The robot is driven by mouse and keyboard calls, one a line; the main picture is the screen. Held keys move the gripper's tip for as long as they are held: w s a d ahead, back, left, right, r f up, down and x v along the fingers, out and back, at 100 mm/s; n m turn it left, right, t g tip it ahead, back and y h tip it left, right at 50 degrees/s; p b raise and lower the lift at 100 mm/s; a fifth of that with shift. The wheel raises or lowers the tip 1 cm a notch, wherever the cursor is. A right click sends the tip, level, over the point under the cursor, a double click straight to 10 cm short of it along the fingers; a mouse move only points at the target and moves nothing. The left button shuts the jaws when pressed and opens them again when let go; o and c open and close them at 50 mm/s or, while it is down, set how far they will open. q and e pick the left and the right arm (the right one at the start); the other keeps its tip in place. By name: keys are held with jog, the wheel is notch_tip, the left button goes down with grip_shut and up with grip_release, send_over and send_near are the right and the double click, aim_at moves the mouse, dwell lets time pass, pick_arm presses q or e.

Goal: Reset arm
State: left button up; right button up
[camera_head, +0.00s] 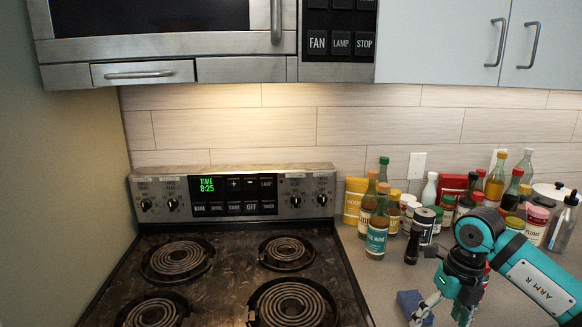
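My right arm, teal and marked "ARM R", comes in from the right edge. Its gripper (440,312) hangs down over the counter to the right of the stove. Its fingers are spread apart with nothing seen between them, and the tips are near or past the bottom edge of the picture. A blue block (408,301), perhaps a sponge, lies on the counter close to the left finger; I cannot tell whether they touch. My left gripper is not in view.
The coil stove (228,262) stands at left with bare burners. Several bottles and jars, such as a teal-labelled bottle (377,236), crowd the counter (383,280) behind my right gripper. A microwave (180,45) and a white cabinet (440,45) hang above.

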jog(key=s+a+n+y, duration=0.2)
jog(key=a+y, duration=0.7)
jog(key=a, duration=1.1)
jog(key=a+r+m+t+y, duration=0.7)
jog(key=r+m+t+y, duration=0.25)
jog(key=r, duration=0.25)
jog(key=w+d+f+m+t+h, duration=0.1)
jog(key=d+f+m+t+h, duration=0.1)
jog(key=d+m+t+h, duration=0.45)
jog(key=w+d+f+m+t+h, duration=0.2)
jog(key=d+f+m+t+h, duration=0.15)
jog(key=m+h, duration=0.55)
jog(key=s+d+f+m+g+h, duration=0.4)
jog(key=d+f+m, duration=0.3)
jog(key=f+m, duration=0.25)
jog(key=s+d+f+m+g, duration=0.1)
jog(key=s+f+g, duration=0.6)
jog(key=s, duration=0.5)
jog(key=s+f+m+g, duration=0.2)
jog(key=s+f+g, duration=0.4)
jog(key=s+f, duration=0.5)
notch_tip(320, 180, down, 24)
jog(key=s, duration=0.1)
jog(key=s+d+f+g, duration=0.1)
jog(key=s+d+f, duration=0.2)
jog(key=s+f, duration=1.3)
jog(key=shift+f+g, duration=0.25)
jog(key=shift+g, duration=0.1)
